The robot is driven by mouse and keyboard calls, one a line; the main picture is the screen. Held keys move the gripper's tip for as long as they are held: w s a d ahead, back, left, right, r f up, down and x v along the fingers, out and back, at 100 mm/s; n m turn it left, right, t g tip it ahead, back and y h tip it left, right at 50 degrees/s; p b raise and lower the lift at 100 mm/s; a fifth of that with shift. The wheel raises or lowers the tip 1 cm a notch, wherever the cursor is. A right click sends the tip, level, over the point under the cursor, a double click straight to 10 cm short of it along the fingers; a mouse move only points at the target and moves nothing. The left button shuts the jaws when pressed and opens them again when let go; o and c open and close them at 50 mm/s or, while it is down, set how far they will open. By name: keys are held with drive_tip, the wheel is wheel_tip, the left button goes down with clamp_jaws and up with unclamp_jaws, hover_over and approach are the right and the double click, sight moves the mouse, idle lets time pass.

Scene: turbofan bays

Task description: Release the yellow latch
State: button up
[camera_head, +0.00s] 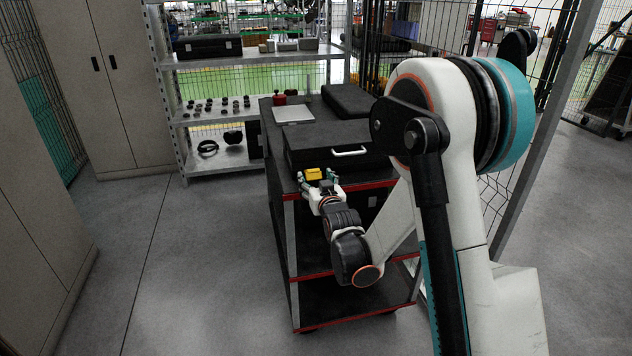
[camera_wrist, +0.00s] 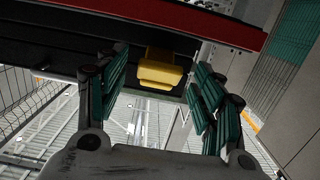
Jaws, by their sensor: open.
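The yellow latch (camera_head: 313,174) is on the front face of a black case (camera_head: 305,150), left of the case's white handle (camera_head: 350,153). In the wrist view the yellow latch (camera_wrist: 160,72) shows between the two fingers, a little beyond their tips. My gripper (camera_head: 320,182) is at the front of the case, close to the latch. Whether a finger touches the latch cannot be told.
The case lies on a dark cart (camera_head: 310,272) with red edges. A silver flat box (camera_head: 293,114), a red object (camera_head: 280,99) and another black case (camera_head: 347,100) are behind it. A metal shelf (camera_head: 215,117) stands at the back. The floor left of the cart is clear.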

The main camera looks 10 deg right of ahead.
drive_tip(key=s+r, duration=0.1)
drive_tip(key=s, duration=1.1)
drive_tip(key=shift+r, duration=0.2)
drive_tip(key=s+r+g, duration=0.2)
drive_tip(key=s+g, duration=0.2)
drive_tip(key=s, duration=1.1)
drive_tip(key=s+r+g, duration=0.2)
drive_tip(key=s+g, duration=0.3)
drive_tip(key=s, duration=1)
drive_tip(key=shift+s+g, duration=0.2)
drive_tip(key=shift+g, duration=0.1)
